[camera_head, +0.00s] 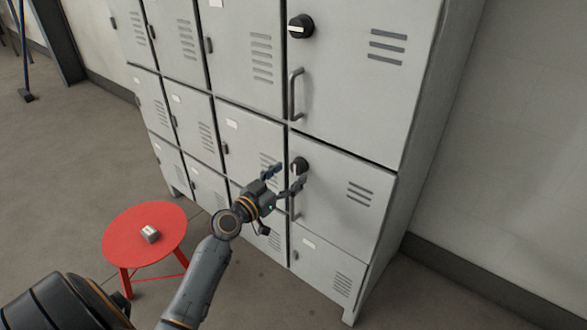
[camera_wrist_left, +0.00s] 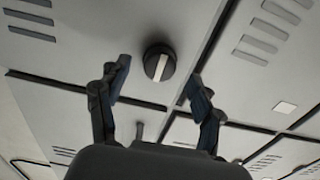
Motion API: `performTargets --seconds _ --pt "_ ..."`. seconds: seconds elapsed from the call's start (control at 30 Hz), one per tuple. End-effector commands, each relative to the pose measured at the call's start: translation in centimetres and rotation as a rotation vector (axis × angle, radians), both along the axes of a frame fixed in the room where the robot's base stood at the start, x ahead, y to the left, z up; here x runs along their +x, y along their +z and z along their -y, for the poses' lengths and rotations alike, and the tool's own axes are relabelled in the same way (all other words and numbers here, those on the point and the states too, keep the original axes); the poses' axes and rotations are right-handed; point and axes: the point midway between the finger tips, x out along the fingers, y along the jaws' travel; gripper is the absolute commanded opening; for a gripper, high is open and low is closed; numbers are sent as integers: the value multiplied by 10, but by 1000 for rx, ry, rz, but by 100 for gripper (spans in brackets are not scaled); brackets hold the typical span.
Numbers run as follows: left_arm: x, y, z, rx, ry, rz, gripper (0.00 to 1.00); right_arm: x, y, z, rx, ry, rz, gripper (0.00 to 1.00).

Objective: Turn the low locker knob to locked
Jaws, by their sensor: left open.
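The low locker knob (camera_head: 300,165) is a round black knob with a pale pointer bar, on the lower right locker door. It also shows in the left wrist view (camera_wrist_left: 159,63), ahead of and between the fingertips. My left gripper (camera_head: 288,176) is open, with its two fingers just in front of the door, close to the knob. In the left wrist view the open fingers (camera_wrist_left: 158,82) stand on either side of the knob, apart from it, with nothing between them. My right gripper is not in view.
A similar upper knob (camera_head: 301,26) and a bar handle (camera_head: 296,94) are on the door above. A lower handle (camera_head: 295,208) is partly behind my gripper. A red stool (camera_head: 122,245) with a small grey box (camera_head: 150,234) stands left. Floor is clear at right.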

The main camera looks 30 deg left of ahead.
Motion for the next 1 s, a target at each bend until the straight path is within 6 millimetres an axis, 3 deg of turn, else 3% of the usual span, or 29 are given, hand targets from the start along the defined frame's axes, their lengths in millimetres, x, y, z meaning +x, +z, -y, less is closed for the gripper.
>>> performTargets --seconds 0.2,0.57,0.83,1.0 --pt "23 0 2 -1 0 0 66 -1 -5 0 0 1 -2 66" --pt "27 -1 3 1 0 -1 66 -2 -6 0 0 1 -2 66" --pt "27 -1 2 0 0 -1 11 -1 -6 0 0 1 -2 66" --pt "27 -1 2 -5 0 -1 11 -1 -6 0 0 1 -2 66"
